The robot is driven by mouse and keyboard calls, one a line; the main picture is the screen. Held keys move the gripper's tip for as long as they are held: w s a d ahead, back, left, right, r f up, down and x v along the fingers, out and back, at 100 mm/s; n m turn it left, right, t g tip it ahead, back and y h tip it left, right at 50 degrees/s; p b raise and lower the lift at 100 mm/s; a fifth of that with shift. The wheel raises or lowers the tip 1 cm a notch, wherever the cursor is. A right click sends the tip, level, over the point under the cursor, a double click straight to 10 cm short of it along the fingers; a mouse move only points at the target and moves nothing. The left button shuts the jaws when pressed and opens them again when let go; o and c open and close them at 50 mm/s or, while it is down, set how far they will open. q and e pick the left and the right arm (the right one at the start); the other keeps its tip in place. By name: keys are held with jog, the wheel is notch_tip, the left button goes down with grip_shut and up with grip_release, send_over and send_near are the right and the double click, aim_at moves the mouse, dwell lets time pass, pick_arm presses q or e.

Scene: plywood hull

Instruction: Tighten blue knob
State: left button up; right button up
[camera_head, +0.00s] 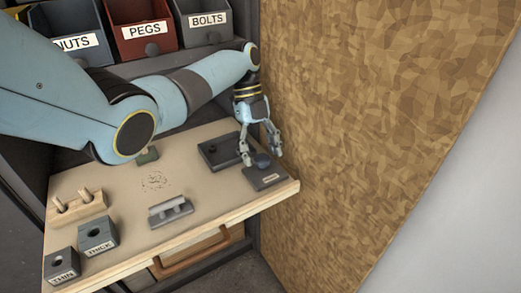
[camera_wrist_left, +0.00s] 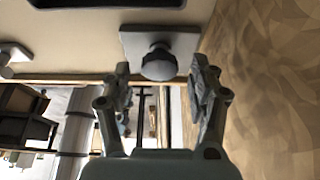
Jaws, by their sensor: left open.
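The blue knob (camera_head: 262,160) sits on a dark flat plate (camera_head: 268,179) near the right corner of the wooden board. In the left wrist view the knob (camera_wrist_left: 159,63) looks grey-blue and round, in front of its plate (camera_wrist_left: 185,42). My left gripper (camera_head: 261,158) reaches down over the knob with its fingers apart. In the left wrist view the left gripper (camera_wrist_left: 163,85) is open, with one finger on each side of the knob's line and visible gaps to it. Contact with the knob does not show. My right gripper is in neither view.
A dark tray (camera_head: 222,152) lies just left of the plate. A grey slotted block (camera_head: 170,211), a peg rack (camera_head: 78,208) and blocks marked THICK (camera_head: 98,235) and THIN (camera_head: 62,265) stand farther left. The plywood wall (camera_head: 350,110) rises close on the right.

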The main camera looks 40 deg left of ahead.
aim_at(261, 156)
pick_arm(q)
notch_tip(261, 156, up, 10)
dwell(0.4)
dwell(0.4)
